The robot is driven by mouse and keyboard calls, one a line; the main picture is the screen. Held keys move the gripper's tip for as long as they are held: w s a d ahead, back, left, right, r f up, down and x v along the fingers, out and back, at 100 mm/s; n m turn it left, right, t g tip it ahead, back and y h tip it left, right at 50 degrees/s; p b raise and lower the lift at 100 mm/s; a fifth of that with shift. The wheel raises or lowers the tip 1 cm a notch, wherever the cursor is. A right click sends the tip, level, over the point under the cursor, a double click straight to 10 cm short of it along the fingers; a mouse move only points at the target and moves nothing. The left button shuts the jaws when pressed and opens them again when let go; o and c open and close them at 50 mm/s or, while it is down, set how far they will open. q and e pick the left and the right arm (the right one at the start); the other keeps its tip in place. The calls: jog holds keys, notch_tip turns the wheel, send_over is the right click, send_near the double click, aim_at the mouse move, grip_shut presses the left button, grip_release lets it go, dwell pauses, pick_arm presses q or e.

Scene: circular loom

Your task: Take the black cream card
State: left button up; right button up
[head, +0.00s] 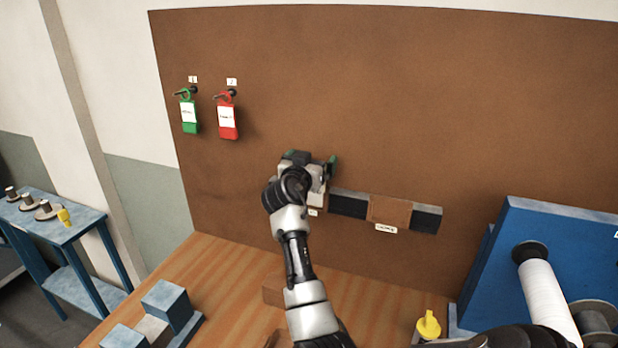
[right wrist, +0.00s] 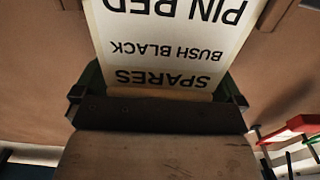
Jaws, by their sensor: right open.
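A cream card (right wrist: 165,45) with black print fills the upper middle of the right wrist view. Its words are upside down there and read "SPARES", "BUSH BLACK" and "PIN RED". My right gripper (head: 310,162) is open at the brown board in the head view, left of the dark holders. In the right wrist view its green-edged fingers (right wrist: 157,90) lie to either side of the card's lower part; I cannot tell whether they touch it. My arm hides most of the card's place in the head view. My left gripper is not in view.
Green (head: 189,115) and red (head: 227,118) tags hang on pegs at the board's upper left. Dark holders (head: 348,204) (head: 427,219) flank a brown panel (head: 389,210) right of my gripper. Blue blocks (head: 167,303) stand on the wooden bench, and a blue machine (head: 510,255) stands right.

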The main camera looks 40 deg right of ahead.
aim_at(315, 128)
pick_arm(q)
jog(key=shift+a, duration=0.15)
pick_arm(e)
jog(key=shift+c, duration=0.5)
jog(key=c, duration=0.6)
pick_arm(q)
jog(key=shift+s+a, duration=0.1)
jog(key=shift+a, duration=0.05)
pick_arm(e)
jog(key=shift+r, duration=0.1)
jog(key=shift+c, duration=0.2)
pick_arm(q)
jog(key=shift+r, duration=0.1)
pick_arm(e)
jog(key=shift+r, duration=0.5)
pick_arm(q)
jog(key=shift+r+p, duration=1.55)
jog(key=shift+p, duration=0.1)
pick_arm(e)
jog(key=shift+r, duration=3.3)
jog(key=shift+f, duration=0.15)
